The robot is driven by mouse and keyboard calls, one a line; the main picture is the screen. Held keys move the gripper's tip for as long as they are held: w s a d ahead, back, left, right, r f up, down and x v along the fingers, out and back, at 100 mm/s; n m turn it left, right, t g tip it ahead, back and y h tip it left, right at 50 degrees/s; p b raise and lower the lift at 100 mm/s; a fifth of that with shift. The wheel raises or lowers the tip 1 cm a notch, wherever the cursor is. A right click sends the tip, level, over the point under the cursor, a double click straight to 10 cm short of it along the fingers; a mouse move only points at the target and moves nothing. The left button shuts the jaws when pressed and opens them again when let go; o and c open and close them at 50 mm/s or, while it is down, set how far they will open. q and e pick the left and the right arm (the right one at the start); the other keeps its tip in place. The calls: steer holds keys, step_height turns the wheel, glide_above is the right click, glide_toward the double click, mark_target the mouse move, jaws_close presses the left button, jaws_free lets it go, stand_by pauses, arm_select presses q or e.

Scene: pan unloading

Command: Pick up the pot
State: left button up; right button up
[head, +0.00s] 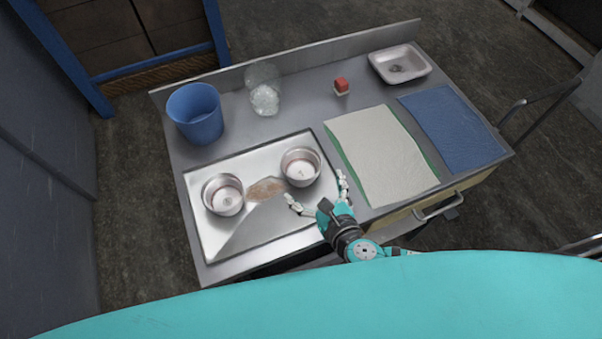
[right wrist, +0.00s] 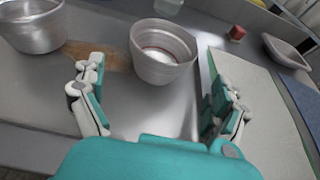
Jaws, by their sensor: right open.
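Two small metal pots stand upright on a shiny metal tray (head: 218,248). The right pot (head: 300,167) is near the tray's right side, and the left pot (head: 223,195) is near its left side. My right gripper (head: 317,188) is open and empty, just in front of the right pot. In the right wrist view the right pot (right wrist: 162,52) lies ahead, between the spread fingers (right wrist: 158,100) and apart from them. The left pot (right wrist: 32,24) shows at the upper left there. My left gripper is not in view.
A blue bucket (head: 196,115) and a clear container (head: 264,97) stand at the back left. A red-topped item (head: 341,86) and a metal basin (head: 400,64) are at the back. A pale cloth (head: 380,155) and a blue cloth (head: 453,127) lie right. A brown stain (head: 265,190) marks the tray.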

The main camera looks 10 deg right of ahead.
mark_target(308, 180)
steer(key=b+x, duration=0.1)
steer(key=x, duration=0.2)
steer(key=shift+f, duration=0.1)
steer(key=b+x, duration=0.2)
steer(key=f+b+x, duration=0.1)
steer(key=b+x, duration=0.1)
steer(key=shift+a+f, duration=0.1)
steer(key=shift+w+a+b, duration=0.1)
steer(key=shift+w+b, duration=0.2)
steer(key=shift+w, duration=0.15)
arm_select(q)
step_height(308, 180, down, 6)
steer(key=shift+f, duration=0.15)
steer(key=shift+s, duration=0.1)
arm_select(e)
steer(key=shift+s, duration=0.1)
steer(key=shift+c, duration=1)
steer(key=c, duration=0.9)
